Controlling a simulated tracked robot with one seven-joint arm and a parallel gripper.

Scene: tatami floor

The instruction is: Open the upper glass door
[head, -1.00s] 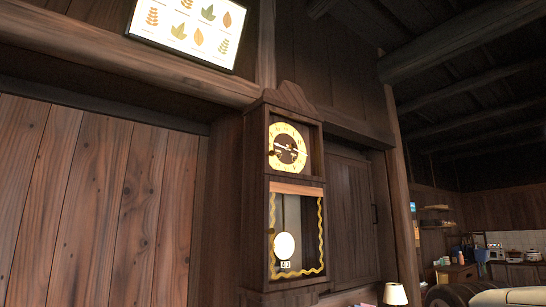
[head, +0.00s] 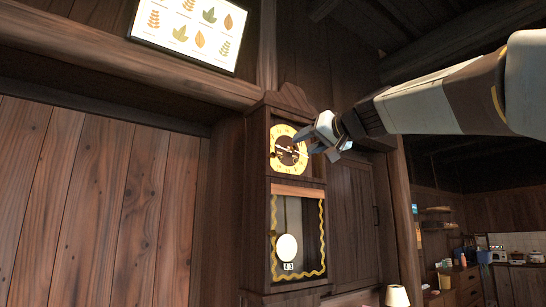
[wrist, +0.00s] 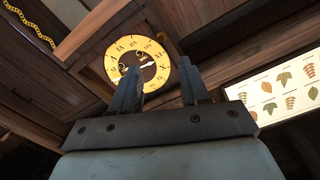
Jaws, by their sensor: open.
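A tall dark wooden wall clock (head: 258,200) stands at the middle of the head view. Its upper part holds a round yellow dial (head: 283,140) with dark Roman numerals behind the upper door; the dial also shows in the wrist view (wrist: 118,62). The upper door looks closed. My gripper (head: 308,140) is in front of the dial's right side, reaching in from the right. In the wrist view its two fingers (wrist: 160,90) stand apart with nothing between them. Whether they touch the door cannot be told.
Below the dial is a lower case with a wavy gold border (head: 322,240) and a pendulum (head: 287,247). A framed leaf picture (head: 190,30) hangs at upper left. A lamp (head: 397,296) stands low right. A dark cabinet door (head: 352,220) is right of the clock.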

